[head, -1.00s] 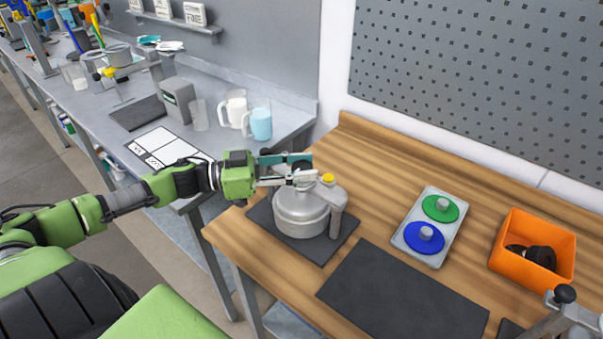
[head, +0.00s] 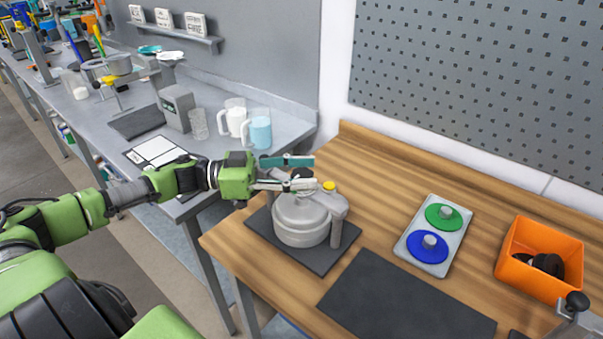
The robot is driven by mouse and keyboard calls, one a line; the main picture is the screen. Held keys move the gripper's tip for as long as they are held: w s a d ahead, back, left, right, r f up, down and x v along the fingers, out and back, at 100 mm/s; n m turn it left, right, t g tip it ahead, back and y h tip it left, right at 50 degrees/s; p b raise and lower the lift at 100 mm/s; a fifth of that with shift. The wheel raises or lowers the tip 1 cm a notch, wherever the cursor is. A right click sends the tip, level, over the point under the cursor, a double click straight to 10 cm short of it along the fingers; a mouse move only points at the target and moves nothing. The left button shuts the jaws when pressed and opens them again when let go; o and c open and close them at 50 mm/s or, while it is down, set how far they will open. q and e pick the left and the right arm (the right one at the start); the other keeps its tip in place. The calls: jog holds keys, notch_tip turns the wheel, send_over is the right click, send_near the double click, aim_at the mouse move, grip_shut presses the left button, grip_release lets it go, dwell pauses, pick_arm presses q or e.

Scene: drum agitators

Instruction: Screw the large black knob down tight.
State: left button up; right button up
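A silver drum (head: 300,220) with a lid and a side bracket with a yellow cap (head: 329,185) stands on a dark mat on the wooden bench. A black knob (head: 303,173) shows above the lid, partly hidden by my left gripper. My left gripper (head: 303,172) comes in from the left, its teal-padded finger behind the knob and its other finger in front. The fingers look spread around the knob, with a gap visible; contact is too small to tell.
A grey tray (head: 458,253) with a green disc (head: 443,217) and a blue disc (head: 428,247) lies to the right. An orange bin (head: 521,279) holds black parts. A bare dark mat (head: 400,305) lies in front.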

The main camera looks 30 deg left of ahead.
pick_arm(q)
jog(key=shift+d, duration=0.1)
jog(key=shift+f, duration=0.1)
jog(key=shift+v, duration=1.95)
jog(key=v, duration=0.8)
